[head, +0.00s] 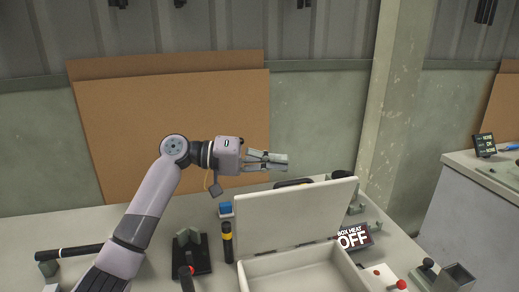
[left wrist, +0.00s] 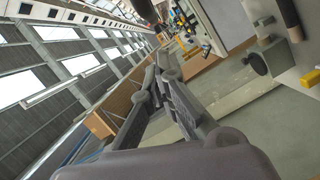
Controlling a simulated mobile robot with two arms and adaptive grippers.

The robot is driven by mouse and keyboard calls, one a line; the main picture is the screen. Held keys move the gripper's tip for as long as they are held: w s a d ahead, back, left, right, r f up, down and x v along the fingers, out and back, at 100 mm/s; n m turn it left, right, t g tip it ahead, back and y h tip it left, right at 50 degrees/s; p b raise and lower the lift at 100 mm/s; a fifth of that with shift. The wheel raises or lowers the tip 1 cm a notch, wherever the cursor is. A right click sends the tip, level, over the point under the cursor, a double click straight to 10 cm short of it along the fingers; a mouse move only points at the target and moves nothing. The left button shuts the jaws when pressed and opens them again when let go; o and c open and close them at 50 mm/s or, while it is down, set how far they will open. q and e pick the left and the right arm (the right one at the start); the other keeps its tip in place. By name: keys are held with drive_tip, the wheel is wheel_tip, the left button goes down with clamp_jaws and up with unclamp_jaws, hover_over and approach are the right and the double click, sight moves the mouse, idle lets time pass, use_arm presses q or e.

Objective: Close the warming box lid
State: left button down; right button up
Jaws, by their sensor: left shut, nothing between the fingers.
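The warming box (head: 298,272) is a white open box at the front centre of the bench in the head view. Its white lid (head: 296,215) stands raised, nearly upright, along the box's back edge. A sign reading "BOX HEAT OFF" (head: 354,237) sits to the right of the lid. My left gripper (head: 280,161) is shut and empty, in the air above and behind the lid's top edge, apart from it. It also shows in the left wrist view (left wrist: 160,68), fingers together; I cannot make out the lid there. My right gripper is in neither view.
Cardboard sheets (head: 172,120) lean on the back wall. A pillar (head: 390,100) rises behind.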

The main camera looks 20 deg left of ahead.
use_arm(q)
drive_tip(key=shift+s+d+f, duration=0.2)
drive_tip(key=shift+s+d, duration=0.05)
drive_tip(key=shift+s, duration=0.25)
drive_tip(key=shift+s+d+f, duration=0.2)
drive_tip(key=shift+s, duration=0.25)
